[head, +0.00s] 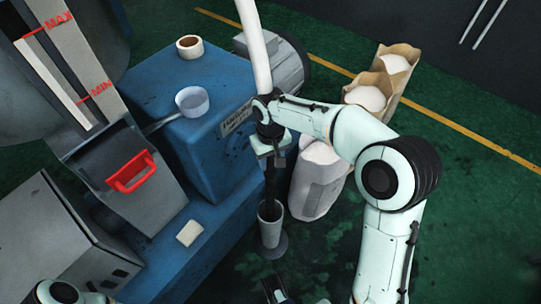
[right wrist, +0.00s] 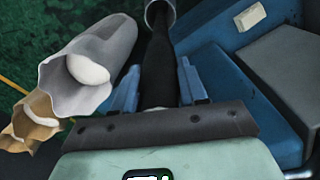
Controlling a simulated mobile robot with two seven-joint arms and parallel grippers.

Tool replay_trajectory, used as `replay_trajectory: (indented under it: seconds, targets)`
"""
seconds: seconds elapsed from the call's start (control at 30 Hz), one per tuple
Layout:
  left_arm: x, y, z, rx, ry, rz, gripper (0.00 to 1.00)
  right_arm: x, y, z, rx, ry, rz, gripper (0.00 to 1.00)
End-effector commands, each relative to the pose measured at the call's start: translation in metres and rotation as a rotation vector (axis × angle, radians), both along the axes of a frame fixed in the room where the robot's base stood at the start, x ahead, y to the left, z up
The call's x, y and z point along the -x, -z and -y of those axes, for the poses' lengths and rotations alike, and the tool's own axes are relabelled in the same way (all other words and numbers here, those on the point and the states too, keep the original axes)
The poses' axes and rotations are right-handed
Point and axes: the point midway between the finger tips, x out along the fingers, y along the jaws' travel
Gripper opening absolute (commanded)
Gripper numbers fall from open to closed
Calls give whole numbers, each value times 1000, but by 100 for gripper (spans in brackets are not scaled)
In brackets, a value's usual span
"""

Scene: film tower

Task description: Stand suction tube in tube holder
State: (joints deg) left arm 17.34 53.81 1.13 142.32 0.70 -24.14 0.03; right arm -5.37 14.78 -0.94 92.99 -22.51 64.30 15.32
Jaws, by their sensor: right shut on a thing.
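The suction tube is a long dark rod (head: 270,185) with a pale hose (head: 256,55) rising from its top. My right gripper (head: 268,148) is shut on it at its upper part, and the tube hangs nearly upright. The tube holder (head: 271,232) is a grey cup on a round base, below my right gripper. The tube's lower end meets the holder's mouth and seems to be inside it; the depth is hidden. In the right wrist view the dark tube (right wrist: 160,62) runs between the fingers (right wrist: 159,75) to the holder's rim (right wrist: 173,14). Left fingers are not clear.
Open sacks (head: 318,185) stand right and behind, near my right arm. Green floor is clear at far right.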

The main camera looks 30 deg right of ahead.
Motion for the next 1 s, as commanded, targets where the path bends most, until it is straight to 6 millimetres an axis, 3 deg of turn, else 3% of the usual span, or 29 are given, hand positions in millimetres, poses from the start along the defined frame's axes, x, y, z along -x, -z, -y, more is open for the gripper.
replay_trajectory:
  seconds: [0.4, 0.93, 0.97, 1.0]
  targets:
    - [-7, 15, 0, -4, -5, 24, 100, -1, 29, 0, 0, 0, 2, 0]
    - [-9, 18, 0, -5, -6, 30, 100, 0, 35, 0, 0, 0, 2, 0]
    - [-9, 18, 0, -5, -6, 30, 100, 0, 35, 0, 0, 0, 2, 45]
    - [-9, 18, 0, -5, -6, 30, 100, 0, 35, 0, 0, 0, 2, 58]
